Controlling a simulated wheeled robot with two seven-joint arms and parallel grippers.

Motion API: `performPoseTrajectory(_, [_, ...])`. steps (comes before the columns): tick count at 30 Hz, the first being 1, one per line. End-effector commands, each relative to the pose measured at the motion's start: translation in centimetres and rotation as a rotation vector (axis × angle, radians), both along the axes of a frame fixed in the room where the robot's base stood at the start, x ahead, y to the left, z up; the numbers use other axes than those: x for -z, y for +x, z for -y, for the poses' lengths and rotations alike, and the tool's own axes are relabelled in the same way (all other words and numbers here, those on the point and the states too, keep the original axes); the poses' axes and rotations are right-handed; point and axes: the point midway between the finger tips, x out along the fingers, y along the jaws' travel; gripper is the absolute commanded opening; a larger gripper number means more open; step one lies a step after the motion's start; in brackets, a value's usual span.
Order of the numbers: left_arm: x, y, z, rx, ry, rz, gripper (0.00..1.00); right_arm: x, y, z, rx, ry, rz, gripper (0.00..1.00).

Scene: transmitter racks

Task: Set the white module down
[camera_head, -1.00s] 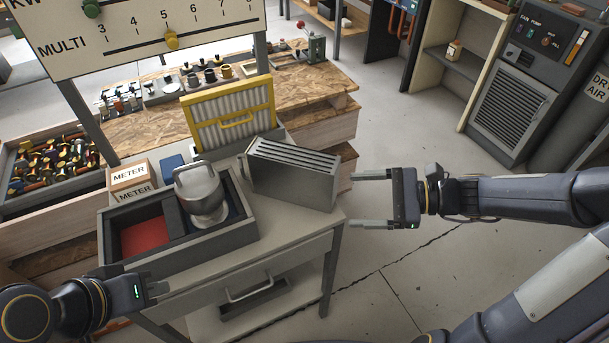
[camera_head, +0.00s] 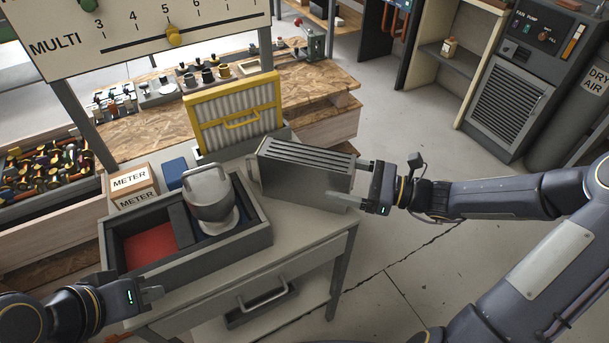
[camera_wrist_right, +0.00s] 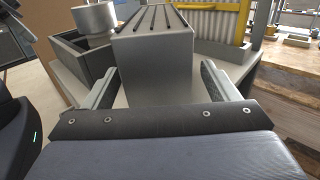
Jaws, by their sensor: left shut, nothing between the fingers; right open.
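A pale grey slotted metal box (camera_head: 303,172), the closest match I see to a white module, rests upright on the right part of the grey cart top (camera_head: 305,232). My right gripper (camera_head: 352,185) is open at its right end. In the right wrist view the box (camera_wrist_right: 153,62) stands between the open fingers (camera_wrist_right: 158,78), with a gap on the right; contact on the left is unclear. A pale handled canister (camera_head: 210,203) stands in the right compartment of a dark divided tray (camera_head: 190,258). My left gripper (camera_head: 152,294) is shut and empty at the tray's lower left.
A yellow-framed pleated filter (camera_head: 232,112) stands behind the box. METER boxes (camera_head: 133,183) and a blue block (camera_head: 174,171) sit behind the tray. A wooden bench (camera_head: 320,83) lies beyond. Floor right of the cart is open.

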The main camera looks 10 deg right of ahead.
Motion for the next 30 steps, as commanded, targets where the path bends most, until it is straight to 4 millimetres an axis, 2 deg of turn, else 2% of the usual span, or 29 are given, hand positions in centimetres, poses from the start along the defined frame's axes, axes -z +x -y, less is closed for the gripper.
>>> performPoseTrajectory(3, [0.2, 0.0, 0.0, 0.0, 0.0, 0.0, 0.0, 0.1, 0.6, -1.8, -0.004, 0.004, -0.001, 0.81])
performPoseTrajectory(6, [0.2, 0.0, 0.0, 0.0, 0.0, 0.0, 0.0, 0.1, 1.0, -2.7, -0.002, 0.001, 0.0, 0.81])
performPoseTrajectory(14, [0.2, 0.0, 0.0, 0.0, 0.0, 0.0, 0.0, 0.1, 1.2, -2.9, 0.0, -0.001, 0.0, 0.81])
performPoseTrajectory(17, [0.2, 0.0, 0.0, 0.0, 0.0, 0.0, 0.0, 0.1, 1.2, -2.9, 0.0, -0.001, 0.0, 0.7])
performPoseTrajectory(30, [0.2, 0.0, 0.0, 0.0, 0.0, 0.0, 0.0, 0.1, 1.2, -2.9, 0.0, -0.001, 0.0, 0.13])
